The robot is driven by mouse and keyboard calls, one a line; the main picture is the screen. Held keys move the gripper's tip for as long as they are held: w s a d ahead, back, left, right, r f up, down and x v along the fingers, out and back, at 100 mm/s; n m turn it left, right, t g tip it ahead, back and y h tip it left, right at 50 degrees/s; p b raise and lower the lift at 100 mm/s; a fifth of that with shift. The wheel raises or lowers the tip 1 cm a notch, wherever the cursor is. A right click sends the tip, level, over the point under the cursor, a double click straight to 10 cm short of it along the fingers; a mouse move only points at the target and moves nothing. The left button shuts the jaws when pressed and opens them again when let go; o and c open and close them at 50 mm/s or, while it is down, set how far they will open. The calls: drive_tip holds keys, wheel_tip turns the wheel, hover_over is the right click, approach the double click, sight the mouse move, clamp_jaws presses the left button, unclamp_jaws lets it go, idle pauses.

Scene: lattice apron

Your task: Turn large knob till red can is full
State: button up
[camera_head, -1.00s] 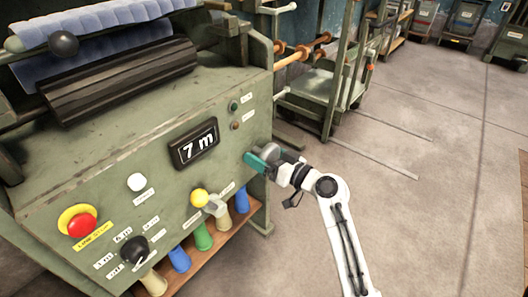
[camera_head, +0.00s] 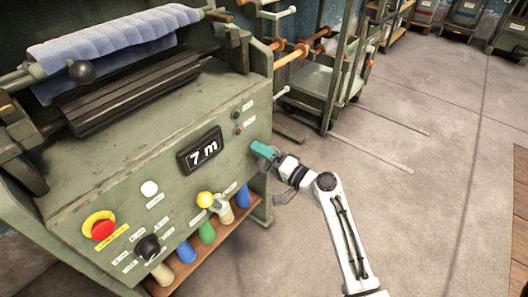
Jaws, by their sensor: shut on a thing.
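A display (camera_head: 199,151) on the panel reads "7 m". I see no red can being filled.
Coloured cones (camera_head: 207,230) stand on a shelf below. A green cart (camera_head: 325,80) stands behind.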

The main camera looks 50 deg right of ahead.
drive_tip(key=m+p, duration=0.2)
drive_tip(key=m, duration=0.2)
drive_tip(key=shift+r+m+p, duration=0.1)
drive_tip(key=shift+m+p, duration=0.2)
drive_tip(key=shift+p, duration=0.1)
drive_tip(key=shift+m+p, duration=0.95)
drive_tip(key=shift+m, duration=0.65)
drive_tip(key=shift+f, duration=0.2)
drive_tip(key=o, duration=0.8)
drive_tip(key=shift+s, duration=0.1)
drive_tip(key=s, duration=0.5)
drive_tip(key=s+p, duration=0.1)
drive_tip(key=s, duration=0.4)
drive_tip(key=shift+s+d, duration=0.2)
drive_tip(key=shift+s, duration=0.15)
